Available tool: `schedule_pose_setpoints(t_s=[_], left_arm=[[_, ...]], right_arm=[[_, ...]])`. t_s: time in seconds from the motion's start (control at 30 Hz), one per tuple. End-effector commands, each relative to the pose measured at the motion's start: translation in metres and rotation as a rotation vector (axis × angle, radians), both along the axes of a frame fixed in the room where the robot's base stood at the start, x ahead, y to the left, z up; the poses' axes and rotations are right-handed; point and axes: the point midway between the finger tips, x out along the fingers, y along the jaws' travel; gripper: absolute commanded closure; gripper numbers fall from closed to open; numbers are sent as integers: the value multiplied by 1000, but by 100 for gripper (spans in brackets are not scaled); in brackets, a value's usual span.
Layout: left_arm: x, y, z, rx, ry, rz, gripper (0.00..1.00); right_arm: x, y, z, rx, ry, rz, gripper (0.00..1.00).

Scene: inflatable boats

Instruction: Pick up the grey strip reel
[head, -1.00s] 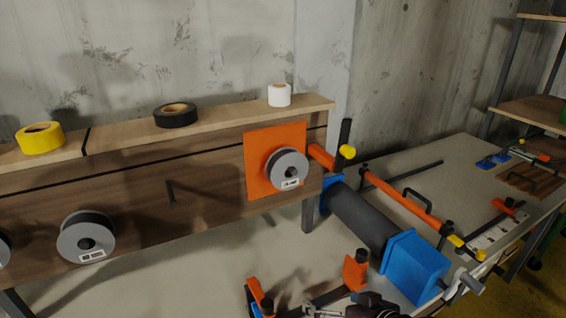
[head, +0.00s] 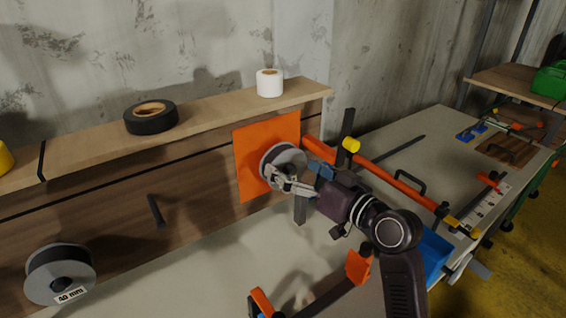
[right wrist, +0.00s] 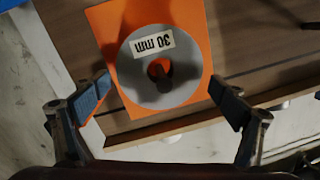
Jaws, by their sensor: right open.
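A grey strip reel (head: 281,163) hangs on a peg in front of an orange square panel (head: 249,174) on the wooden board. In the right wrist view the reel (right wrist: 160,68) faces me, with a "30 mm" label that reads upside down. My right gripper (head: 296,177) is at this reel and partly covers it. In the right wrist view its open fingers (right wrist: 163,92) stand on either side of the reel's lower half, with a gap on both sides. A second grey reel (head: 59,274), labelled "40 mm", hangs at the lower left. My left gripper is not in view.
A black tape roll (head: 151,118), a white roll (head: 269,83) and part of a yellow roll (head: 5,160) sit on the shelf above. A bare peg (head: 155,211) sticks out between the reels. Orange clamps (head: 359,267) and bars lie on the table (head: 222,281).

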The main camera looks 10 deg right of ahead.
Motion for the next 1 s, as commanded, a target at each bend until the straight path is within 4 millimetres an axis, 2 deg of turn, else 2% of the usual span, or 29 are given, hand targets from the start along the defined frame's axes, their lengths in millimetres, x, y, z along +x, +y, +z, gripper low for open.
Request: schedule_pose_setpoints(t_s=[0.03,0.2,0.33,0.5,0.8,1.0], left_arm=[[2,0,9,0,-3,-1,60],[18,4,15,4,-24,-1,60],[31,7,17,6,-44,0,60],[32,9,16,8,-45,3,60],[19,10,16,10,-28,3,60],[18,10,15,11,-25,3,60]], right_arm=[[8,4,4,5,1,0,10],[26,13,0,2,1,1,10],[31,15,-3,0,1,0,10],[31,15,-3,-1,0,0,10],[30,15,-3,0,1,0,42],[30,15,-3,-1,2,1,64]])
